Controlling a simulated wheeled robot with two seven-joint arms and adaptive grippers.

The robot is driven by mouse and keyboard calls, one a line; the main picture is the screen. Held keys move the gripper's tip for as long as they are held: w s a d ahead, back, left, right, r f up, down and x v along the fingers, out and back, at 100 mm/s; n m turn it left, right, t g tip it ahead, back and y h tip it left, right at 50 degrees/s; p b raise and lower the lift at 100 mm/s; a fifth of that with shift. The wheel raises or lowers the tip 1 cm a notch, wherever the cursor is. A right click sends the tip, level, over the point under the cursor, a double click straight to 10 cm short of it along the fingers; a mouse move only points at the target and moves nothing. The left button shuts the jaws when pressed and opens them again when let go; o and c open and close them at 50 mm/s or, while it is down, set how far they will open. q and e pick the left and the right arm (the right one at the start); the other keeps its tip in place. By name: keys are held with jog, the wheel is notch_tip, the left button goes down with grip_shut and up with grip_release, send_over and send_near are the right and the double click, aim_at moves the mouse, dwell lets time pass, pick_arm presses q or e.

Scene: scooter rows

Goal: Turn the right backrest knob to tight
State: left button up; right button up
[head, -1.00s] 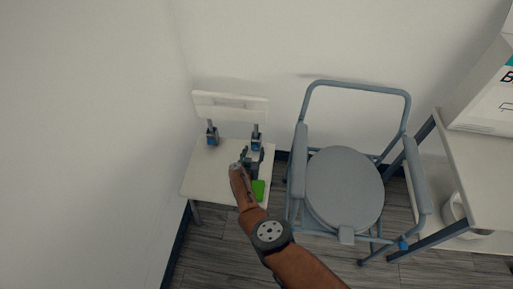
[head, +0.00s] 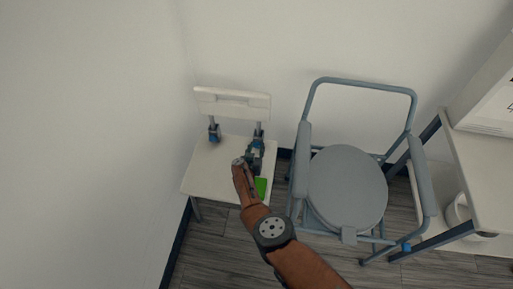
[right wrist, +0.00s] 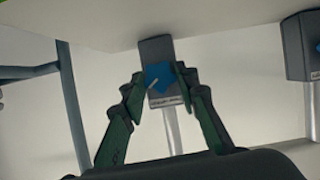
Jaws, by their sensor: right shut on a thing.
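The white chair's right backrest bracket, grey with a blue right backrest knob (right wrist: 160,76), is in the middle of the right wrist view. A short pale pointer line shows slanted on the knob. My right gripper (right wrist: 161,84) has a green-sided finger on each side of the knob and is shut on it. In the head view my right gripper (head: 256,146) is at the base of the right backrest post and hides the knob there. The white backrest (head: 232,104) stands upright on two posts. My left gripper is not in view.
The left backrest knob (head: 214,134) sits on the other post. A grey commode chair (head: 346,190) stands close on the right, beside a shelf table (head: 488,165). Walls close in behind and left.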

jog(key=c, duration=0.3)
jog(key=shift+d+m+y+p, duration=0.25)
jog(key=shift+m+y+p, duration=0.55)
jog(key=shift+m, duration=0.3)
jog(key=shift+s+f+m+y, duration=0.1)
jog(key=shift+m+y, duration=0.3)
jog(key=shift+m, duration=0.3)
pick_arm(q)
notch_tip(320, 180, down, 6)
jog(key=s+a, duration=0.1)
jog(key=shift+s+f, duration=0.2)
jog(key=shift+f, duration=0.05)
pick_arm(e)
jog(key=shift+m+t+y, duration=0.3)
jog(key=shift+m+t, duration=0.1)
jog(key=shift+m, duration=0.1)
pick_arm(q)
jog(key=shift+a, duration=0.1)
pick_arm(e)
jog(key=o, duration=1.1)
